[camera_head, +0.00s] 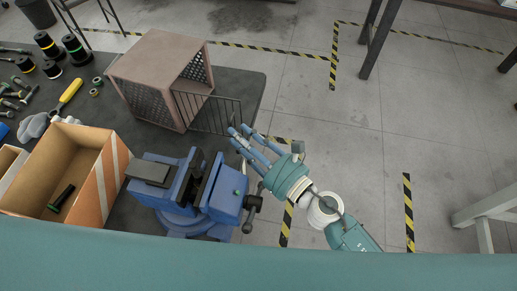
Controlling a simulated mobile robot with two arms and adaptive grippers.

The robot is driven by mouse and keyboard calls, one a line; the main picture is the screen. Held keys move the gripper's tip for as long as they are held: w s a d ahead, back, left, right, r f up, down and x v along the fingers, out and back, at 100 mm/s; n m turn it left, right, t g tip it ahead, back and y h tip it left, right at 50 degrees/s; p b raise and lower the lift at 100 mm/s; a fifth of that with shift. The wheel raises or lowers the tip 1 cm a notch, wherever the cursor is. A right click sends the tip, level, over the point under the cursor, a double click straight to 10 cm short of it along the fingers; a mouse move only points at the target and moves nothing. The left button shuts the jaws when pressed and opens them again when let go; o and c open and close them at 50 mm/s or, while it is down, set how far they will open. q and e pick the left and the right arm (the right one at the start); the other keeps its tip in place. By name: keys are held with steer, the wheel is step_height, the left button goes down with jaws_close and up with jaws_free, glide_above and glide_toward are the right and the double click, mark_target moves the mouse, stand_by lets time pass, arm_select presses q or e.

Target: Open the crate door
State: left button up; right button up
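The brown pet crate (146,62) stands on the dark table, with perforated side walls and its opening facing right. Its dark barred door (207,112) stands swung out from the opening, attached at the crate's near edge. The crate's inside shows partly through the gap. My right gripper (240,133) has blue fingers stretched out and spread at the door's free lower right corner. The fingers appear open; whether they touch the bars cannot be told. My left gripper is not in view.
A blue vise (228,199) sits on the dark table (247,88) just left of my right gripper. An open cardboard box (98,168), a yellow-handled tool (70,90), bolts and spools lie further left.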

steer(key=v, duration=0.9)
steer(key=shift+s+d, duration=0.25)
